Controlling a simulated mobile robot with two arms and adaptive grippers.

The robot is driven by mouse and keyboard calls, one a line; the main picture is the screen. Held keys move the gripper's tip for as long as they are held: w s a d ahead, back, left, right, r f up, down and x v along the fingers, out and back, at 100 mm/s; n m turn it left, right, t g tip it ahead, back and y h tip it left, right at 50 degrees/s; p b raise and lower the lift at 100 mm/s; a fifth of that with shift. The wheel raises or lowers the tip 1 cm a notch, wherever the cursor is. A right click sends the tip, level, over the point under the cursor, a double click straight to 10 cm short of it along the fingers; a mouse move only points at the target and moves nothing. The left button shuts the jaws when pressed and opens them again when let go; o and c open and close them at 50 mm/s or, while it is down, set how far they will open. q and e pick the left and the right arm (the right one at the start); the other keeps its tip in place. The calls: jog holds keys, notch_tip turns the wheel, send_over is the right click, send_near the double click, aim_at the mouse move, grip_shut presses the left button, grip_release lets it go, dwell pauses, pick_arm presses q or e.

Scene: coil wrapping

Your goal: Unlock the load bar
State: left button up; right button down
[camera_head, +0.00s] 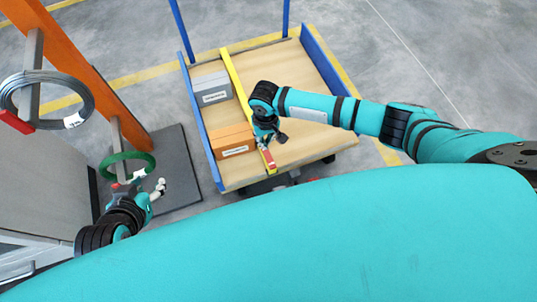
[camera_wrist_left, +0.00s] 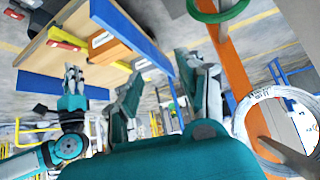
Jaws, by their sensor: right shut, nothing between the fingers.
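The yellow load bar (camera_head: 238,88) lies across the cart's wooden deck, running from the far edge to the near edge, right of two boxes. A red piece (camera_head: 268,157) shows at its near end. My right gripper (camera_head: 275,137) is shut and empty, pointing down close to the bar's near part, just beyond the red piece. I cannot tell whether it touches the bar. My left gripper (camera_head: 156,188) is well left of the cart, near the green coil; in the left wrist view its fingers (camera_wrist_left: 163,95) stand apart with nothing between them.
A grey box (camera_head: 211,88) and an orange box (camera_head: 232,140) sit on the cart deck (camera_head: 285,65), left of the bar. A green coil (camera_head: 126,166) and a grey wire coil (camera_head: 47,98) hang on the orange post (camera_head: 75,60) at left. The deck's right half is clear.

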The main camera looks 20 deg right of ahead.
jog(key=shift+r+p, duration=0.35)
pick_arm(q)
jog(key=s+a+f+g+y, duration=0.1)
jog(key=s+a+f+g, duration=0.1)
jog(key=s, duration=0.4)
jog(key=shift+s+f+g+p, duration=0.3)
jog(key=shift+s+g+p, duration=0.1)
jog(key=shift+g, duration=0.5)
pick_arm(e)
jog(key=shift+r, duration=0.25)
pick_arm(q)
jog(key=shift+a, duration=0.1)
